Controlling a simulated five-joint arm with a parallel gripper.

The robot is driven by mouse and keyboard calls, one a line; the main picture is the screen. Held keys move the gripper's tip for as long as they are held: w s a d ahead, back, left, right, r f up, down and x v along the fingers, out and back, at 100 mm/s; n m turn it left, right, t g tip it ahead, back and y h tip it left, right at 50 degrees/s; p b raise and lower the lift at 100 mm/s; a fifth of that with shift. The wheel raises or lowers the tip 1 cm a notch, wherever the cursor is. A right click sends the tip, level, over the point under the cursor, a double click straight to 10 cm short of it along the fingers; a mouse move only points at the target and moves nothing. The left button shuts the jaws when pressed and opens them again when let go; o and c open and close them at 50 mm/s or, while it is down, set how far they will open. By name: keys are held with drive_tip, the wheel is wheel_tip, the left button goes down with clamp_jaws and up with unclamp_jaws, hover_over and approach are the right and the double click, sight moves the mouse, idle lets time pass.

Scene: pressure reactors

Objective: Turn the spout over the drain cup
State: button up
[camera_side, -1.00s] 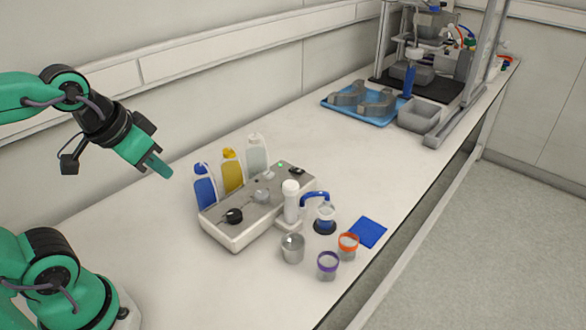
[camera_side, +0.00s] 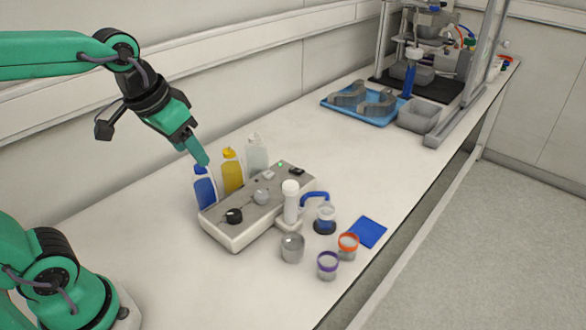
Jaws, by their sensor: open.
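A plain grey cup (camera_side: 292,248) stands in front of the column. A purple-rimmed cup (camera_side: 328,266) and an orange-rimmed cup (camera_side: 348,246) stand to its right. I cannot tell which one is the drain cup. My gripper (camera_side: 203,158) is open and empty, in the air at upper left, well apart from the spout. It overlaps the top of the blue bottle in view.
A grey control box (camera_side: 235,232) with knobs sits left of the column. Blue (camera_side: 204,190), yellow (camera_side: 232,172) and clear (camera_side: 257,155) bottles stand behind it. A blue square mat (camera_side: 368,232) lies at right. A blue tray (camera_side: 345,113) is farther back. The middle bench is clear.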

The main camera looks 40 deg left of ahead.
drive_tip(key=w+d+g, duration=0.2)
drive_tip(key=w+d, duration=0.1)
drive_tip(key=w, duration=0.6)
drive_tip(key=g, duration=0.2)
approach(290, 183)
drive_tip(key=shift+s+f, duration=0.2)
drive_tip(key=shift+f, duration=0.05)
drive_tip(key=shift+w+d+f, duration=0.2)
drive_tip(key=shift+w+f, duration=0.1)
drive_tip(key=shift+f, duration=0.05)
drive_tip(key=shift+f, duration=0.1)
drive_tip(key=shift+f, duration=3.8)
clamp_jaws()
